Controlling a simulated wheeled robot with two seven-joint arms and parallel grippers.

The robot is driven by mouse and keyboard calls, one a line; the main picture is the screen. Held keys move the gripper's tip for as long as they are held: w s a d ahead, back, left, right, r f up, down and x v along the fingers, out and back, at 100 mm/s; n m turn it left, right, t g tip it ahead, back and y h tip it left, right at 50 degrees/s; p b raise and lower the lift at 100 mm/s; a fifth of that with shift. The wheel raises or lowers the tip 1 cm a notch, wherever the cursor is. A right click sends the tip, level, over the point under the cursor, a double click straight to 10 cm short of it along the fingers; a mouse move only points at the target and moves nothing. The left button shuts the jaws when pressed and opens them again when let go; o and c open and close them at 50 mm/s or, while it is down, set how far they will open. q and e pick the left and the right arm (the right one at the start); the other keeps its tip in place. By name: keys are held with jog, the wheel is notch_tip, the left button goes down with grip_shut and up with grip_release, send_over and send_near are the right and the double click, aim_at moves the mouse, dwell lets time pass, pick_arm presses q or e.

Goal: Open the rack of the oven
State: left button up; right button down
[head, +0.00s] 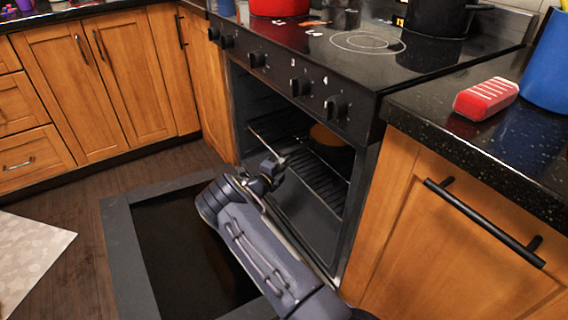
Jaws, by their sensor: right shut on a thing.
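The oven (300,85) stands in the middle with its door (122,232) lowered flat in front of it. Inside the cavity is a dark wire rack (326,184). My right gripper (274,166) is at the oven opening, shut on the front edge of the rack. Its fingertips are small and partly hidden by the wrist, so the exact contact is hard to see. My right arm reaches in from the bottom, over the lowered door. My left gripper is not in view.
A brown round item (325,135) is inside the oven. Control knobs (335,106) line the front panel. A drawer handle (482,222) juts out at right. Pots stand on the cooktop (368,43). A red block (486,98) lies on the right counter.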

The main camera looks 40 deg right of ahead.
jog(key=w+a, duration=0.2)
jog(key=a, duration=2.3)
jog(key=shift+w, duration=0.35)
jog(key=shift+f, duration=0.1)
jog(key=c, duration=1.5)
grip_release()
jog(key=shift+a+p, duration=0.15)
jog(key=shift+p, duration=0.15)
jog(key=p+v, duration=0.1)
jog(key=v, duration=0.6)
jog(key=shift+s+a+p, duration=0.1)
jog(key=shift+a+p, duration=0.2)
jog(key=shift+p, duration=0.1)
